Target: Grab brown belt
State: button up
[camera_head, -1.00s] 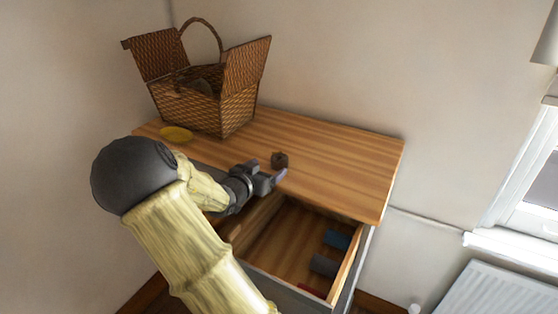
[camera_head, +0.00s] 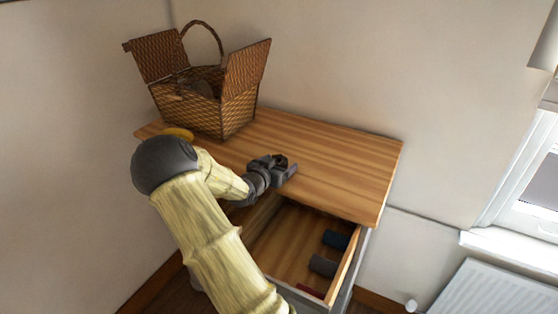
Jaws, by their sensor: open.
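A small dark brown object, likely the rolled brown belt (camera_head: 291,161), sits on the wooden dresser top near its front edge. It is mostly hidden by my gripper (camera_head: 287,170), so its shape is hard to read. My gripper is open and right at the object, with a finger in front of it. I cannot tell whether the fingers touch it or stand around it.
An open wicker basket (camera_head: 238,108) stands at the back left of the dresser top (camera_head: 340,160), with a yellow dish (camera_head: 178,133) in front. The right of the top is clear.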

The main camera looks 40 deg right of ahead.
aim_at(279, 160)
jog(key=shift+d, duration=0.2)
jog(key=shift+a, duration=0.1)
jog(key=c, duration=1.2)
jog(key=shift+c, duration=0.2)
jog(key=shift+r, duration=0.15)
notch_tip(279, 160, up, 10)
jog(key=shift+f+b, duration=0.1)
jog(key=shift+b, duration=0.9)
